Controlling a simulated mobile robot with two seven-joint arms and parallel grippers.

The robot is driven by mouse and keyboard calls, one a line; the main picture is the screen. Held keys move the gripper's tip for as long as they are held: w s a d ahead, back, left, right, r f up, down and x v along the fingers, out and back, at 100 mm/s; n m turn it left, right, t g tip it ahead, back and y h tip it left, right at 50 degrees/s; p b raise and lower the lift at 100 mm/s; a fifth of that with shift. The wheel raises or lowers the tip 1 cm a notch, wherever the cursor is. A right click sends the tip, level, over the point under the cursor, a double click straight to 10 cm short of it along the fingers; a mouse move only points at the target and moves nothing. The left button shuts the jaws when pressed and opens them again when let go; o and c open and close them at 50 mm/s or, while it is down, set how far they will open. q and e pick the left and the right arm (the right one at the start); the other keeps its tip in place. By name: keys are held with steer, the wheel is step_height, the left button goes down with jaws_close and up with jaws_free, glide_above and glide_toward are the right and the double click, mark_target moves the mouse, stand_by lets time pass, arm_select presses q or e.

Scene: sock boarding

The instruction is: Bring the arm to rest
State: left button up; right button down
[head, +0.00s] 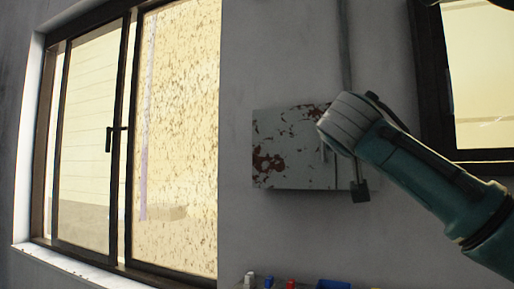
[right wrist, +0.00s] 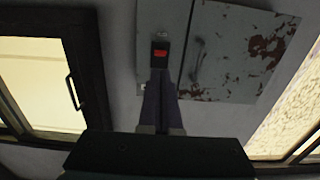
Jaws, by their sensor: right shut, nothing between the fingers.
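My right arm (head: 425,178) reaches in from the right in the head view, raised in front of the wall. Its gripper cannot be made out there. My left gripper is in neither view.
A grey wall cabinet with rust-red patches (head: 285,160) hangs behind the right arm; it also shows in the right wrist view (right wrist: 220,75). A large window (head: 90,130) is at the left. Small items and a blue bin (head: 333,284) show at the bottom edge.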

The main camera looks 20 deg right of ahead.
steer(key=shift+d, duration=0.1)
stand_by(0.3)
steer(key=s+a+f+n+g+y, duration=0.1)
steer(key=s+a+f+n+y, duration=0.2)
steer(key=f, duration=0.5)
steer(key=s+a+f+n+g+y, duration=0.1)
steer(key=s+a+f+n+y, duration=0.15)
steer(key=a+f, duration=0.4)
steer(key=s+a+f+n+y, duration=0.2)
steer(key=s+f, duration=0.1)
steer(key=f, duration=0.7)
steer(key=s+a+f+n+g+y, duration=0.1)
steer(key=s+a+f+g+y, duration=0.2)
steer(key=s, duration=0.4)
steer(key=s+a+f+n+g+y, duration=0.1)
steer(key=s+a+f+n, duration=0.15)
steer(key=s+f, duration=0.4)
steer(key=s+a+f+g+y, duration=0.2)
steer(key=s+a, duration=0.2)
steer(key=s, duration=0.4)
steer(key=w+r+p+v, duration=0.1)
steer(key=w+p+v, duration=0.2)
steer(key=p+v, duration=1.1)
steer(key=w+r+p+v, duration=0.1)
steer(key=w+p+v, duration=0.2)
steer(key=p+v, duration=1.1)
steer(key=shift+w+a+r+n+p, duration=0.3)
steer(key=shift+a+r+n+p, duration=0.15)
steer(key=shift+p, duration=0.3)
